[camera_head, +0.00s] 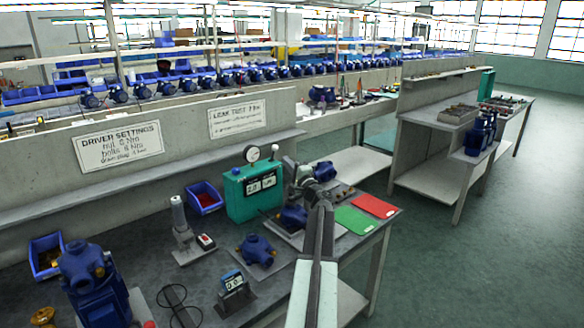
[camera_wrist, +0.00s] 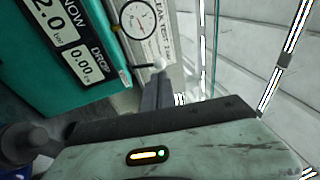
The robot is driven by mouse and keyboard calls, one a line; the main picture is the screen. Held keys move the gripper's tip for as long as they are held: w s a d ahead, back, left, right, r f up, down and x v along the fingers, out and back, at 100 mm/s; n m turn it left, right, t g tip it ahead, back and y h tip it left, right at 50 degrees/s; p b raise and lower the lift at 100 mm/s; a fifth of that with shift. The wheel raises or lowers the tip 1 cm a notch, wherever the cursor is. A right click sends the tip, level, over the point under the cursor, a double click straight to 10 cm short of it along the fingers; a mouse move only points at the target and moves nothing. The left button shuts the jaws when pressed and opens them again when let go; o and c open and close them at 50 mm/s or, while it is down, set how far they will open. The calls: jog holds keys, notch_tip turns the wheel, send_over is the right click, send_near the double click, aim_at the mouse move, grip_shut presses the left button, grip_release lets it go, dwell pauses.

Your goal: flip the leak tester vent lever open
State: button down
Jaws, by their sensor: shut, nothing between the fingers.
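The leak tester is a teal box (camera_head: 252,192) on the bench, with a round dial gauge (camera_head: 251,153) on top. Its vent lever is a short stem with a white ball knob (camera_head: 275,148) at the top right, standing up. In the wrist view the tester's face (camera_wrist: 45,60) shows readouts, the gauge (camera_wrist: 138,20) lies beyond, and the white knob (camera_wrist: 160,65) shows by my fingertips. My gripper (camera_head: 289,162) is shut and empty, just right of the knob. It also shows in the wrist view (camera_wrist: 157,82). I cannot tell whether it touches the knob.
Blue pump parts (camera_head: 258,250) and a second blue body (camera_head: 325,171) stand close by. A green mat (camera_head: 354,220) and a red mat (camera_head: 376,206) lie at the bench's right end. A blue bin (camera_head: 204,197) stands left of the tester. Air above the tester is open.

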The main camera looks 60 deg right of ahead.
aim_at(276, 150)
jog(key=p+x, duration=0.1)
jog(key=x, duration=0.5)
jog(key=shift+w, duration=0.1)
jog(key=shift+d+r, duration=0.1)
